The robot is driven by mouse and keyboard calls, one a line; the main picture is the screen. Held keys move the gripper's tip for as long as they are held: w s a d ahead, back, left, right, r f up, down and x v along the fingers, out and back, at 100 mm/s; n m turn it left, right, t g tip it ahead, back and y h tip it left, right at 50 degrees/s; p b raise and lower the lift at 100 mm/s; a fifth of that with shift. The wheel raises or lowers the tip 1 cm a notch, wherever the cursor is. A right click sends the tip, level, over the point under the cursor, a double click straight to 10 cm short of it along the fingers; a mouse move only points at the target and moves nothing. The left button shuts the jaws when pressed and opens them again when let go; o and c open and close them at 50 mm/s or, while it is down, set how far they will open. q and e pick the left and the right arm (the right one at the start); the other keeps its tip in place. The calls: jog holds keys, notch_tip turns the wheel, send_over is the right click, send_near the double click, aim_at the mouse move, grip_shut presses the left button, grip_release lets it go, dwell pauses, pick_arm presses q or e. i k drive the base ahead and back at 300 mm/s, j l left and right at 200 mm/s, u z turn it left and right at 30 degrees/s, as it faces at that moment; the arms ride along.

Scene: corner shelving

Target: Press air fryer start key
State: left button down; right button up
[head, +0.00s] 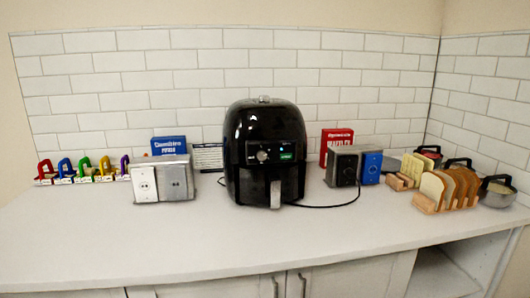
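The black air fryer (264,120) stands upright at the middle of the counter, against the tiled wall. Its front panel has a round knob (262,155) and a small green-lit patch (286,154) to the right of it. A tiny light shows above the green patch. The lettering on the panel is too small to read. The drawer handle (275,194) sticks out below the panel. Neither of my grippers is in view.
A grey and white outlet box (160,182) stands left of the fryer, near several coloured letter-like items (85,170). Black and blue boxes (345,168) stand right. A cable (325,206) lies on the counter. Bread racks (447,187) and pots (497,191) are farther right. The front counter is clear.

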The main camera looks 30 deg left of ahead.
aim_at(289, 156)
jog(key=i+l+u, duration=0.1)
jog(key=i+u, duration=0.25)
jog(key=i+l+u, duration=0.15)
jog(key=i+u, duration=0.25)
jog(key=k, duration=0.1)
